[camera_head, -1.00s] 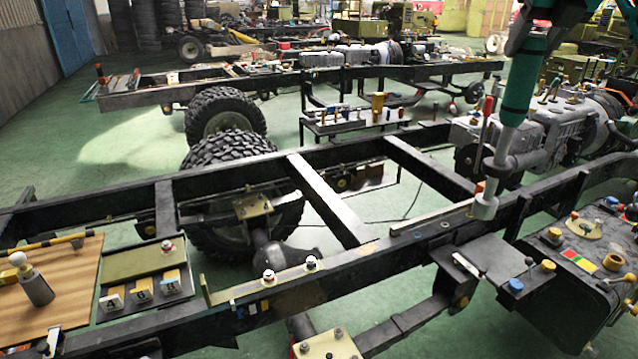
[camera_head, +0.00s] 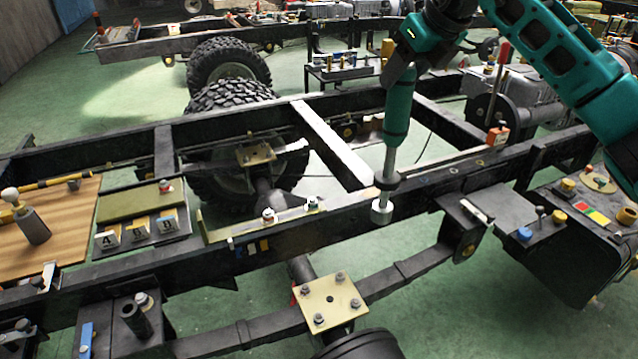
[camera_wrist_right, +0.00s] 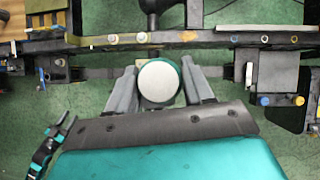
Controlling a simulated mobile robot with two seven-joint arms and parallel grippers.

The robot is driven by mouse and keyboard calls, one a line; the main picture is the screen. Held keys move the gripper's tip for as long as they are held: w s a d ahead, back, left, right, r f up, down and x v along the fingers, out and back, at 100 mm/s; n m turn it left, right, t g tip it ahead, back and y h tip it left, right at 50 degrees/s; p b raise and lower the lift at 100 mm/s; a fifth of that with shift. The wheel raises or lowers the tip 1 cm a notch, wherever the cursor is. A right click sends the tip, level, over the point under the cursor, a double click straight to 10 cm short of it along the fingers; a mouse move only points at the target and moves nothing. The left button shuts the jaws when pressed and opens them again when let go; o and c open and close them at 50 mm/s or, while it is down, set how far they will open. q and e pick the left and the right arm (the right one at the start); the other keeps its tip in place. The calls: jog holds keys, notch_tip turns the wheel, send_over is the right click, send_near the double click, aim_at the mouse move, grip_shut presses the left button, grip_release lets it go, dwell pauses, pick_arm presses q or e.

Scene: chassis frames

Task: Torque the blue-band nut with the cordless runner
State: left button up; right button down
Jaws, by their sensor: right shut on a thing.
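My right gripper (camera_head: 408,48) is shut on the cordless runner (camera_head: 397,112), a teal body with a grey shaft. The runner hangs nearly upright, its round grey tip (camera_head: 381,212) in front of the near chassis rail. In the right wrist view, the runner's round grey end (camera_wrist_right: 160,83) sits between the two fingers. To the left of the tip, two pale nuts (camera_head: 268,215) (camera_head: 312,203) stand at a beige strip on the rail. Small coloured marks (camera_head: 264,245) show on the rail below them; I cannot tell which nut has the blue band.
A cross member (camera_head: 330,145) joins the rails left of the runner. A beige plate with several bolts (camera_head: 331,303) lies below. Numbered blocks (camera_head: 138,229) and a wooden board (camera_head: 62,228) are at left. A dark box with coloured caps (camera_head: 570,235) is at right.

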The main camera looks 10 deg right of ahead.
jog(key=s+a+f+n+g+y+b, duration=0.1)
jog(key=s+a+f+n+b, duration=0.15)
jog(key=a+f, duration=0.55)
jog(key=s+a+f+n+g+y+b, duration=0.1)
jog(key=s+a+f+n+y+b, duration=0.2)
jog(key=a+f, duration=0.6)
notch_tip(320, 180, down, 7)
jog(key=s+h+b, duration=0.1)
jog(key=b, duration=0.3)
jog(key=shift+s+d, duration=0.15)
jog(key=shift+d, duration=0.15)
jog(key=shift+s, duration=0.1)
jog(key=shift+f, duration=0.1)
dwell(0.7)
jog(key=shift+f+b, duration=1.6)
jog(key=shift+b, duration=0.1)
dwell(1.8)
jog(key=shift+s+f, duration=0.1)
jog(key=shift+f, duration=0.25)
dwell(0.5)
